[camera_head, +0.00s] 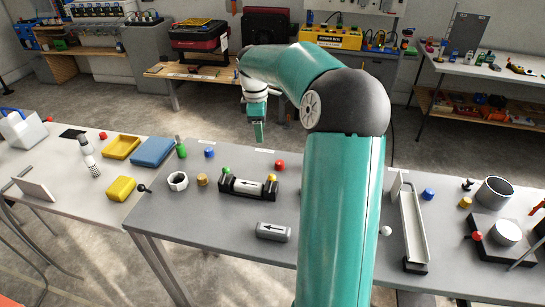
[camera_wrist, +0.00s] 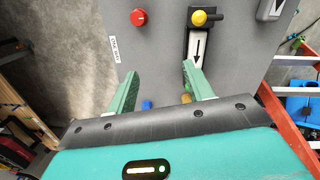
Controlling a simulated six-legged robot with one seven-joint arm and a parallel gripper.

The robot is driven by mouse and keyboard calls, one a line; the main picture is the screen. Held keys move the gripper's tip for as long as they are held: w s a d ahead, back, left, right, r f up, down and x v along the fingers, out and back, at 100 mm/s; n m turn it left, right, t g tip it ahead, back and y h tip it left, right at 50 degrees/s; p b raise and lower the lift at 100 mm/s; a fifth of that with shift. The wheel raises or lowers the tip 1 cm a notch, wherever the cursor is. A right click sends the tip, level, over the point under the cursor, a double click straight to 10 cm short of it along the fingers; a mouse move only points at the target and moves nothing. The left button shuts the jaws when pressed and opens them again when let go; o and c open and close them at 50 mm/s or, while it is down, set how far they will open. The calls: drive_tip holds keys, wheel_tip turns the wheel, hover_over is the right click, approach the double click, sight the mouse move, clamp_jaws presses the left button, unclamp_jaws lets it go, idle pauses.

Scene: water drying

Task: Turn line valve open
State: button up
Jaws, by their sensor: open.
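A black cradle (camera_head: 236,193) on the grey table holds a white cylinder (camera_head: 248,187) marked with an arrow; the cylinder also shows in the wrist view (camera_wrist: 198,45). A green knob (camera_head: 227,171) and a yellow knob (camera_head: 271,178) sit at its ends. The yellow knob, with a dark lever, shows in the wrist view (camera_wrist: 199,18). I cannot tell for sure which part is the line valve. My gripper (camera_wrist: 160,70) is open and empty, its fingertips apart from the cradle. In the head view my gripper (camera_head: 258,130) hangs above the far side of the table.
A red knob (camera_head: 280,165) stands behind the cradle and also shows in the wrist view (camera_wrist: 143,17). A grey arrow-marked cylinder (camera_head: 273,231) lies in front. My arm hides the table's middle.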

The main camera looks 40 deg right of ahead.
drive_tip(key=y, duration=0.1)
hover_over(280, 162)
wheel_tip(280, 162, down, 3)
drive_tip(key=shift+n, duration=0.4)
wheel_tip(280, 162, down, 14)
drive_tip(key=shift+w+f, duration=0.1)
drive_tip(key=shift+f, duration=0.05)
drive_tip(key=c, duration=1)
